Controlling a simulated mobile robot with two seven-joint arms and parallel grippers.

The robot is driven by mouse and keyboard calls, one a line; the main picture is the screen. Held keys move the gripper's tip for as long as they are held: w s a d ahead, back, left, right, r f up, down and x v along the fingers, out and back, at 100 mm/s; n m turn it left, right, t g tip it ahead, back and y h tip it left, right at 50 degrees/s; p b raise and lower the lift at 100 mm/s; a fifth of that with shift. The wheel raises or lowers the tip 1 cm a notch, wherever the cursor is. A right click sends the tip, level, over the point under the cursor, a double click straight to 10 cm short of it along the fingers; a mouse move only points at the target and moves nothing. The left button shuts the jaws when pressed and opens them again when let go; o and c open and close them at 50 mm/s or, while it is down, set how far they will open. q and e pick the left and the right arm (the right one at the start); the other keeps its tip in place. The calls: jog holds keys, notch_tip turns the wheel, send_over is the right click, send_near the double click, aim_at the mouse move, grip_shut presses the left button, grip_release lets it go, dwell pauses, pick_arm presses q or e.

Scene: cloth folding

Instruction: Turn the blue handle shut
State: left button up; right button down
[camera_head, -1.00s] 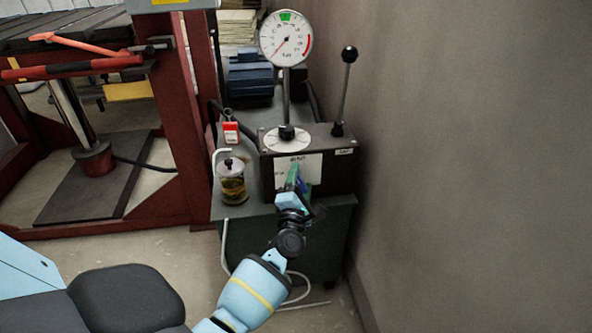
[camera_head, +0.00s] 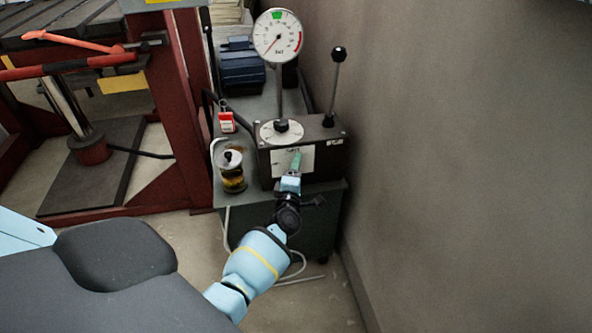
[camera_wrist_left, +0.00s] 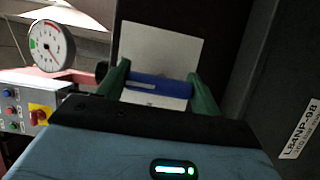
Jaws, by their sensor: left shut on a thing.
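The blue handle (camera_wrist_left: 158,86) lies between the green fingers of my left gripper (camera_wrist_left: 160,88) in the left wrist view, in front of a white label plate (camera_wrist_left: 160,45). The gripper is shut on it, and the handle runs crosswise from finger to finger. In the head view my left gripper (camera_head: 295,163) is at the front of the dark control box (camera_head: 331,157), over its white plate (camera_head: 308,158). The handle is hidden there behind the gripper. My right gripper is in neither view.
A round gauge (camera_head: 277,35) and a black-knobbed lever (camera_head: 334,85) rise from the box. A glass jar (camera_head: 232,172) and a red tag (camera_head: 226,122) are to its left. A grey wall (camera_head: 460,170) closes the right side. A red press frame (camera_head: 178,120) stands left.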

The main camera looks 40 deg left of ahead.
pick_arm(q)
jog(key=shift+f, duration=0.1)
jog(key=o, duration=0.9)
jog(key=shift+o, duration=0.4)
jog(key=shift+s+d, duration=0.15)
jog(key=shift+s, duration=0.15)
jog(key=p+v, duration=0.1)
jog(key=v, duration=0.6)
jog(key=shift+p, duration=0.3)
